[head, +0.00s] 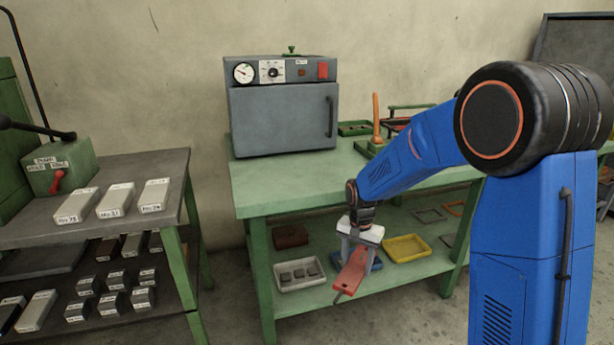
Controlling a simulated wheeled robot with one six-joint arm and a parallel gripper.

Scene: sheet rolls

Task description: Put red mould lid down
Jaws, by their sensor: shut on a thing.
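My gripper (357,250) hangs below my blue arm, in front of the green table's lower shelf. It is shut on the red mould lid (350,274), a flat red plate that hangs tilted below the fingers. The lid appears in front of a blue tray (375,263) and hides part of it. I cannot tell how far the lid is from the shelf. The fingertips are small in the picture and partly hidden.
The green table (290,187) carries a grey oven (280,120). Its lower shelf holds a white tray (301,285) with grey blocks, a yellow tray (407,247) and a dark brown block (290,236). A grey bench (120,222) with labelled blocks stands at the left.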

